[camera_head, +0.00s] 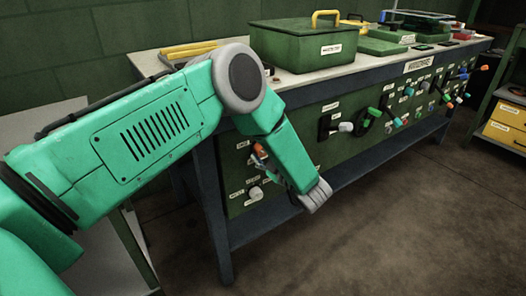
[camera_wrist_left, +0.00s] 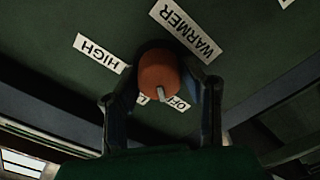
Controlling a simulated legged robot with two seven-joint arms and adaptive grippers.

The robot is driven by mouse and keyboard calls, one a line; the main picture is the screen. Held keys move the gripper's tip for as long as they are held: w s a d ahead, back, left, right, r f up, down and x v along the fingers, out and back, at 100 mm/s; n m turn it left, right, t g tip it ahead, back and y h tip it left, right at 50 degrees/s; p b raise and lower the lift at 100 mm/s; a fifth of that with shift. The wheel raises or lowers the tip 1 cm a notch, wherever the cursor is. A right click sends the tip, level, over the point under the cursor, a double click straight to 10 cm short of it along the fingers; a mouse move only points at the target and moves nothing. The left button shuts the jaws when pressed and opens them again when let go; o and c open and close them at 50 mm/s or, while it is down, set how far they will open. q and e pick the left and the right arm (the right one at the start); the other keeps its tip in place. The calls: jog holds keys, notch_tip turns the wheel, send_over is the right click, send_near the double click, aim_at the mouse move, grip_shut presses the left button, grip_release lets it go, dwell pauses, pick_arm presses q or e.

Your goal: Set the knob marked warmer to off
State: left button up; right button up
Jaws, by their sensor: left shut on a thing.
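The warmer knob is an orange round knob (camera_wrist_left: 158,70) on the dark green panel, below the WARMER label (camera_wrist_left: 185,31) in the left wrist view. The HIGH label (camera_wrist_left: 99,53) is at upper left. In the head view the left gripper (camera_head: 270,165) is at the panel's near end, partly hidden by my wrist.
A pale knob (camera_head: 256,193) sits low on the same panel (camera_head: 300,150). Several other knobs and handles line the panel to the right. A green box with a yellow handle (camera_head: 310,42) stands on the bench top. The floor in front (camera_head: 400,220) is clear.

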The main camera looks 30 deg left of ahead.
pick_arm(q)
jog(key=shift+w+a+r, duration=0.1)
jog(key=o, duration=1)
jog(key=shift+o, duration=0.6)
jog(key=shift+d, duration=0.25)
jog(key=v, duration=1.1)
jog(key=shift+d, duration=0.2)
jog(key=shift+f, duration=0.25)
